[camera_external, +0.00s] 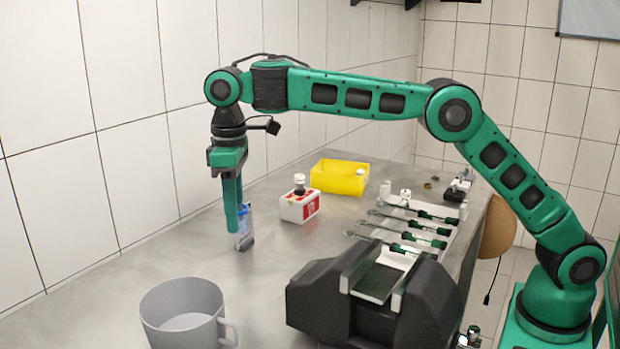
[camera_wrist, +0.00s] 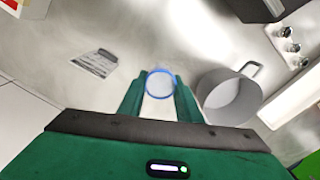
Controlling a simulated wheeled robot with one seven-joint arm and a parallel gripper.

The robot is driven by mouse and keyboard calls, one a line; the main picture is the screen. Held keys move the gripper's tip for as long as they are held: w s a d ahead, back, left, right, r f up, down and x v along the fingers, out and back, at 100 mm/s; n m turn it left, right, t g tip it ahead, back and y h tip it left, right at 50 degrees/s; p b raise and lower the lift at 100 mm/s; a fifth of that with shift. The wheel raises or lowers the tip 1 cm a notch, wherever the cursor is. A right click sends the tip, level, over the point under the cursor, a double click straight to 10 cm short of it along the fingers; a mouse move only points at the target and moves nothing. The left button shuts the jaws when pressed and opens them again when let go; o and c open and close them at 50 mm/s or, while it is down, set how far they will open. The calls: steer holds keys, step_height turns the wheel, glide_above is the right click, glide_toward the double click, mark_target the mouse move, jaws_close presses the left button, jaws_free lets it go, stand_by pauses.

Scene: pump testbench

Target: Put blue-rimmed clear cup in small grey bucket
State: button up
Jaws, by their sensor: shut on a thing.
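The blue-rimmed clear cup (camera_wrist: 160,85) shows in the wrist view as a blue ring between the two green fingers. My gripper (camera_wrist: 160,92) is shut on it. In the external view my gripper (camera_external: 238,228) points straight down over the table, to the right of and behind the bucket. The cup is not clearly seen there, as the fingers cover most of that spot. The small grey bucket (camera_external: 172,297) stands upright with a handle at its right, near the front left. In the wrist view the bucket (camera_wrist: 222,103) is right of the fingers.
A small grey printed item (camera_wrist: 96,62) lies left of the fingers in the wrist view. A red-and-white box (camera_external: 299,207) and a yellow bin (camera_external: 340,176) stand farther back. A black fixture (camera_external: 318,292) and several tools stand to the right. Table between gripper and bucket looks clear.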

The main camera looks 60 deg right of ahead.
steer(key=s+a+f+n, duration=0.1)
steer(key=s+a, duration=0.2)
steer(key=a, duration=0.6)
steer(key=s+a+f+n, duration=0.2)
steer(key=s+a, duration=0.1)
steer(key=a, duration=0.5)
glide_above(205, 316)
steer(key=s+a, duration=0.3)
steer(key=s, duration=0.1)
steer(key=shift+w+a+f, duration=0.1)
steer(key=shift+f, duration=3.8)
steer(key=shift+f, duration=0.55)
steer(key=o, duration=0.8)
steer(key=shift+c, duration=0.2)
step_height(205, 316, up, 9)
steer(key=shift+f, duration=0.15)
